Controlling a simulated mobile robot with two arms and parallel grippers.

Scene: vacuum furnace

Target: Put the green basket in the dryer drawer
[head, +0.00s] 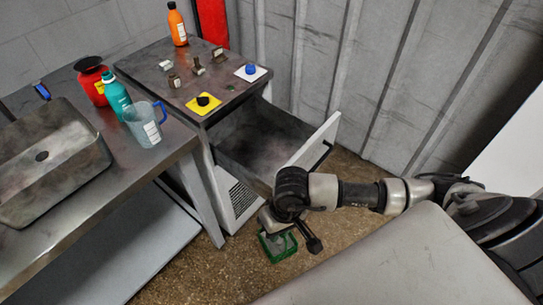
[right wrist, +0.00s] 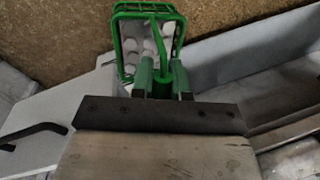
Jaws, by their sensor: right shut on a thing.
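The green basket (head: 284,256) is a small wire basket. It hangs from my right gripper, in front of the dryer and outside the drawer. In the right wrist view the basket (right wrist: 120,42) shows pale round pieces in or behind its wires. My right gripper (right wrist: 161,78) is shut on the basket's upright green handle; in the head view my own wrist mostly hides the fingers. The dryer drawer (head: 262,138) is pulled open and looks empty, though my arm and its front panel (head: 312,147) hide part of it. My left gripper is not in view.
The dryer top holds a yellow plate with a black knob (head: 204,101), a white plate with a blue knob (head: 251,69) and an orange bottle (head: 177,24). At left, a bench carries a sink (head: 48,165), a jug (head: 145,125) and bottles. Floor below the basket is clear.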

